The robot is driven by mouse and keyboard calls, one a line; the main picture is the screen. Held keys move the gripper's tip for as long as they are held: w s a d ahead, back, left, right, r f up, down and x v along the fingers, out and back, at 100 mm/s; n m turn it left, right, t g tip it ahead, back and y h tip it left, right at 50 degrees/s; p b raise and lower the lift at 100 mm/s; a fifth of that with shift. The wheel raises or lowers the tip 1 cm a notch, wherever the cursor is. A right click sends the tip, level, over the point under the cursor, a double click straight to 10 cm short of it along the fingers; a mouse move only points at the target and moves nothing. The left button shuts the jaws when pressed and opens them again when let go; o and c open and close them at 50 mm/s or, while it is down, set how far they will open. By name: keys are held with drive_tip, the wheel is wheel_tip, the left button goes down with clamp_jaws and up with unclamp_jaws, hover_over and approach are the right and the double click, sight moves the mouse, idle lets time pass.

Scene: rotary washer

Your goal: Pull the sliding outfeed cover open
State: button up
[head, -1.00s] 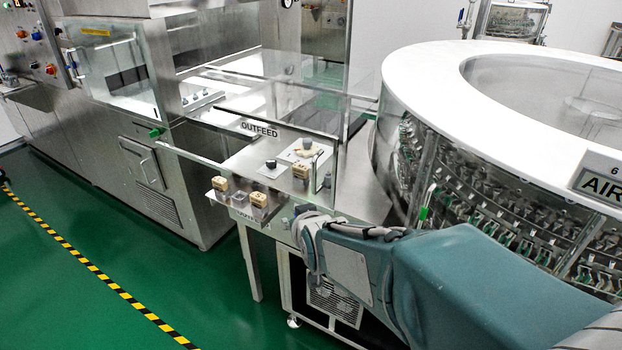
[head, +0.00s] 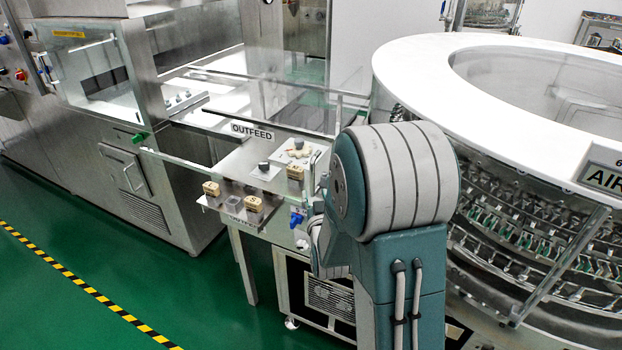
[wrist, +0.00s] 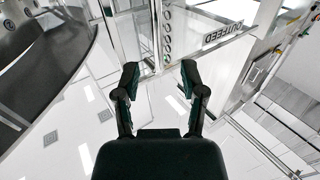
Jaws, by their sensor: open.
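The sliding outfeed cover is a clear panel with a black-on-white OUTFEED label (head: 252,131), standing over the outfeed station in the head view. The label also shows, turned around, at the upper right of the wrist view (wrist: 228,27). My gripper (wrist: 160,77) is open and empty, with its two dark fingers spread apart. A metal strip with a row of holes (wrist: 167,35) and an upright clear edge lie beyond the fingertips. I cannot tell whether the fingers touch the cover. In the head view my arm hides the fingers and the cover's right end.
The outfeed plate (head: 235,165) carries several tan blocks and dark knobs below the cover. A rotary washer with a white ring top (head: 415,55) stands close on the right. A steel machine (head: 110,150) is at the left. Green floor (head: 60,230) is clear at the lower left.

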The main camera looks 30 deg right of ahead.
sight(312, 180)
drive_tip(key=x, duration=0.7)
drive_tip(key=shift+w+d, duration=0.2)
drive_tip(key=shift+d, duration=0.1)
drive_tip(key=shift+a, duration=0.1)
clamp_jaws()
